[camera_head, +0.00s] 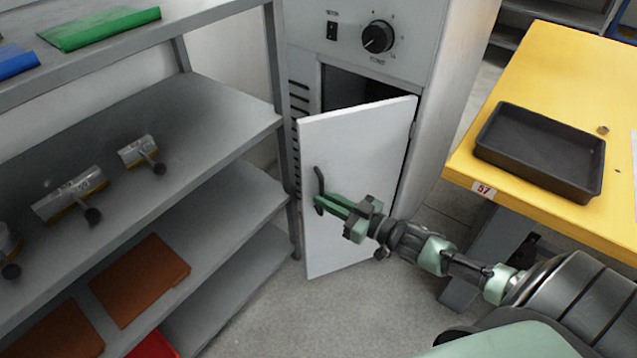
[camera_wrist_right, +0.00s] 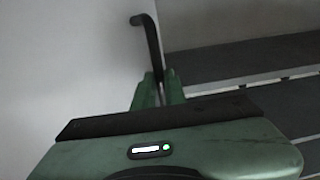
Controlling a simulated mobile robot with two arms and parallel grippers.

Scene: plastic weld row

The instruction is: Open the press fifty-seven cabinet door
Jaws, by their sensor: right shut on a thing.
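The white cabinet door (camera_head: 355,150) is hinged on its right side and stands partly open, swung out from the grey cabinet (camera_head: 425,60). A dark gap shows above its top edge. Its dark bar handle (camera_head: 319,183) is near the door's free left edge. My right gripper (camera_head: 318,203) is shut on the handle's lower part. In the right wrist view the handle (camera_wrist_right: 152,45) rises from between the green fingers (camera_wrist_right: 158,90). My left gripper is not in view.
A grey shelf rack (camera_head: 225,110) stands close to the left of the door. A yellow table (camera_head: 560,70) with a "57" label (camera_head: 484,190) and a black tray (camera_head: 540,150) is at the right. Floor (camera_head: 290,310) is clear below the door.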

